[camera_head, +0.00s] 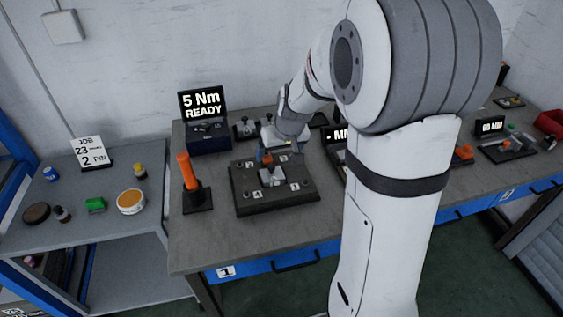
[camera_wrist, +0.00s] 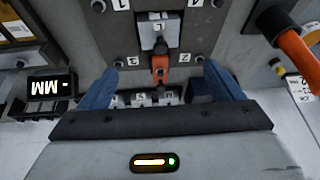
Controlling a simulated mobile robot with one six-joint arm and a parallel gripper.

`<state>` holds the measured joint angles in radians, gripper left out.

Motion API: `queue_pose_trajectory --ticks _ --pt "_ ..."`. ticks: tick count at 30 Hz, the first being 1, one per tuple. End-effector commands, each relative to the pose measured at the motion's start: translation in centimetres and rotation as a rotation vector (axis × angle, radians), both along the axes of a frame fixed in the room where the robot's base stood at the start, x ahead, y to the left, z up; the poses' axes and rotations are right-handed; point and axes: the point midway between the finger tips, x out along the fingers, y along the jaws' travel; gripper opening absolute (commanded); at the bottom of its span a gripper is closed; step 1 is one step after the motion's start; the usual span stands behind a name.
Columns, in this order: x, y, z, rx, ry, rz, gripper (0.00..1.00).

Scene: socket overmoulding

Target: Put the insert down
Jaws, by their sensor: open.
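A dark fixture plate (camera_head: 245,208) with numbered corners lies on the bench, and it fills the top of the wrist view (camera_wrist: 112,42). A metal block (camera_head: 270,178) sits in its middle; in the wrist view the block (camera_wrist: 151,38) bears a letter. A small orange piece, which looks like the insert (camera_wrist: 160,64), sits beside the block at the plate's edge side. My gripper (camera_wrist: 160,72) is open, with its blue fingers apart on either side of the orange piece. No finger visibly touches it. In the head view my gripper (camera_head: 278,146) is partly hidden by my wrist.
An orange-handled tool (camera_head: 187,170) stands in a dark holder left of the plate. A display reading 5 Nm READY (camera_head: 203,104) stands behind. Small metal parts (camera_wrist: 140,99) lie beyond the plate. A side table (camera_head: 70,215) holds tins and bottles.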

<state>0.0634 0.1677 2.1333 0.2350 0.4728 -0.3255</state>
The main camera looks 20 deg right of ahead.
Motion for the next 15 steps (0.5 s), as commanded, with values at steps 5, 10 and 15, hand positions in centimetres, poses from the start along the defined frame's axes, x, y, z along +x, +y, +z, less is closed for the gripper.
queue_pose_trajectory --ticks 5,10,15 --pt "-3.5 0.6 2.6 -0.001 0.013 0.000 0.87" --pt "-10.8 1.2 5.7 -0.010 0.053 -0.015 0.87" --pt "-17.9 1.3 7.2 -0.034 0.095 -0.041 0.87"
